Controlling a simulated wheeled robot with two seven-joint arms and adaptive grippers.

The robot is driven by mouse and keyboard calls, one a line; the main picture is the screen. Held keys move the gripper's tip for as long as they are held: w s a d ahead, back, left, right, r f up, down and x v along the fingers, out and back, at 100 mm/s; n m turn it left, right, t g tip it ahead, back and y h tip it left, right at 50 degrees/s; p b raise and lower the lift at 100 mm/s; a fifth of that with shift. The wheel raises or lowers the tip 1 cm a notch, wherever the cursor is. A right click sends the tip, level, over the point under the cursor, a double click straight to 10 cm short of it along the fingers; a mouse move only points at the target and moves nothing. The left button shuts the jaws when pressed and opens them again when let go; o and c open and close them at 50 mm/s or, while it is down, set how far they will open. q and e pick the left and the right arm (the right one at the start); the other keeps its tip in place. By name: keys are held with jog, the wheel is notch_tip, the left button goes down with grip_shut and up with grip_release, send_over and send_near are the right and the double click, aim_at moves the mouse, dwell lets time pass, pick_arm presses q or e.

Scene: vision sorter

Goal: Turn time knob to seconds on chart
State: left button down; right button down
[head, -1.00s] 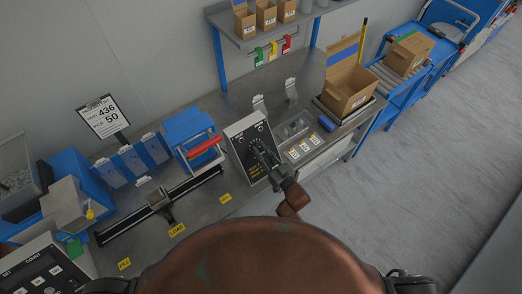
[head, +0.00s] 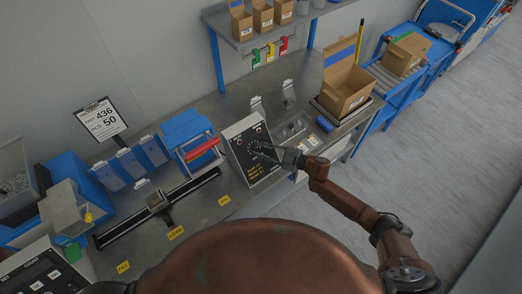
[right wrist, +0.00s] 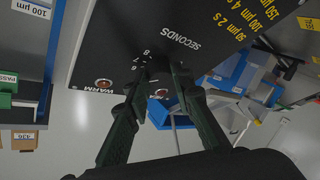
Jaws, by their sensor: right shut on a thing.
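The sealer's control box (head: 250,150) stands on the bench with a black sloped face. In the right wrist view its panel (right wrist: 130,35) shows the word SECONDS, dial numbers and a yellow chart (right wrist: 240,22) pairing µm values with seconds, including 50 µm 2 s. My right gripper (head: 258,148) reaches the dial from the right. In the right wrist view its fingers (right wrist: 158,72) are closed in on the time knob, which they mostly hide. The knob's pointer and setting cannot be read. My left gripper is not in view.
A blue machine with a red handle (head: 203,147) stands just left of the box. A card (head: 101,118) reads part 436, pcs 50. A tray with samples (head: 295,130) and an open carton (head: 346,90) lie to the right.

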jog(key=n+g, duration=0.2)
jog(key=n, duration=0.1)
jog(key=n+g+h, duration=0.1)
jog(key=n, duration=0.1)
jog(key=shift+w+d+r+p, duration=0.2)
jog(key=shift+w+r+p, duration=0.15)
jog(key=shift+w+r, duration=0.05)
jog(key=n+g+h+p, duration=0.1)
jog(key=n, duration=0.1)
jog(key=n+g+h, duration=0.1)
jog(key=n, duration=0.2)
jog(key=shift+w+a+r+h+p, duration=0.15)
jog(key=shift+r+h+p, duration=0.05)
jog(key=shift+h+p, duration=0.15)
jog(key=shift+n, duration=0.3)
jog(key=c, duration=2)
grip_release()
jog(key=o, duration=0.3)
jog(key=shift+a, duration=0.1)
jog(key=shift+d, duration=0.2)
jog(key=v, duration=1.1)
jog(key=shift+d+r, duration=0.2)
jog(key=shift+r, duration=0.05)
